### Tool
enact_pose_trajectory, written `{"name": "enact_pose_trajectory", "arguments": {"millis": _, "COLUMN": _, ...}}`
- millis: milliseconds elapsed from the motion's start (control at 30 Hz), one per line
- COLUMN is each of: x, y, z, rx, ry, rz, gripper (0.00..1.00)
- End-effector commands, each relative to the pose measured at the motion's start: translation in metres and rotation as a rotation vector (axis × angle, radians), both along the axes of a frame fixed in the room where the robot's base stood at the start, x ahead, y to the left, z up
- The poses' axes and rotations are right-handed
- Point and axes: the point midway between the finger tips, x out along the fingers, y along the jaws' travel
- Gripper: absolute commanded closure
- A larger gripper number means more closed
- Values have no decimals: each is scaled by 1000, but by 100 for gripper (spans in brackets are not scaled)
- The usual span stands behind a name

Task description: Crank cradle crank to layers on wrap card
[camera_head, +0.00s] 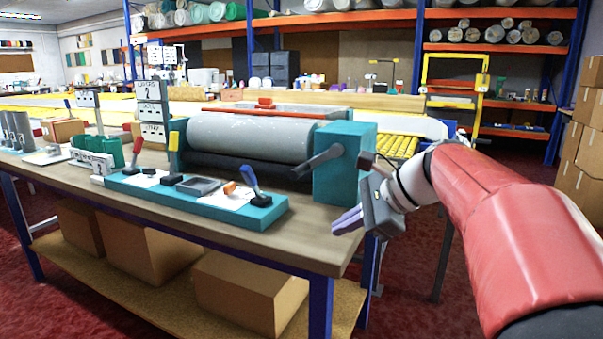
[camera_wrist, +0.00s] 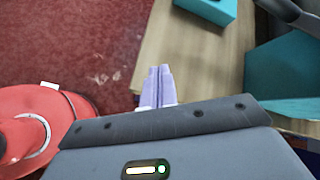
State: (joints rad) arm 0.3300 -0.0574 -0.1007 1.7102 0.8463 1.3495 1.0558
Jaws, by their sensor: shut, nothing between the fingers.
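The cradle crank (camera_head: 318,159) is a dark grey arm on the front of the teal end housing (camera_head: 345,180), beside a grey roll (camera_head: 250,138) in the cradle. In the wrist view, the crank (camera_wrist: 283,10) shows at the top right above the housing (camera_wrist: 288,75). A stand of white cards (camera_head: 152,112) behind the control panel looks like the wrap card; its small print is hard to read. My gripper (camera_head: 347,221) has pale lilac fingers shut together and empty, at the table's right end, apart from the crank. The fingers (camera_wrist: 157,85) also show in the wrist view.
A teal control panel (camera_head: 185,198) with levers lies along the table's front edge. The wooden tabletop (camera_head: 300,228) is bare between panel and housing. Cardboard boxes (camera_head: 235,290) sit on the lower shelf. A yellow frame (camera_head: 455,75) stands behind my arm.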

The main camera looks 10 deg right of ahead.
Motion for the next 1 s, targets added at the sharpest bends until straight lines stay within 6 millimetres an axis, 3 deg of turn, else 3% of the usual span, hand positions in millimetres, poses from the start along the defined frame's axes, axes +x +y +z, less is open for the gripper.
{"name": "enact_pose_trajectory", "arguments": {"millis": 33, "x": 22, "y": -18, "z": 10, "rx": 107, "ry": 42, "rz": -76, "gripper": 100}}
{"name": "enact_pose_trajectory", "arguments": {"millis": 100, "x": 45, "y": -37, "z": 25, "rx": 258, "ry": 96, "rz": -161, "gripper": 100}}
{"name": "enact_pose_trajectory", "arguments": {"millis": 200, "x": 68, "y": -60, "z": 40, "rx": 422, "ry": 158, "rz": -237, "gripper": 100}}
{"name": "enact_pose_trajectory", "arguments": {"millis": 400, "x": 85, "y": -81, "z": 52, "rx": 567, "ry": 213, "rz": -289, "gripper": 100}}
{"name": "enact_pose_trajectory", "arguments": {"millis": 567, "x": 94, "y": -69, "z": 48, "rx": 577, "ry": 218, "rz": -289, "gripper": 100}}
{"name": "enact_pose_trajectory", "arguments": {"millis": 1000, "x": 142, "y": -1, "z": 17, "rx": 573, "ry": 217, "rz": -288, "gripper": 100}}
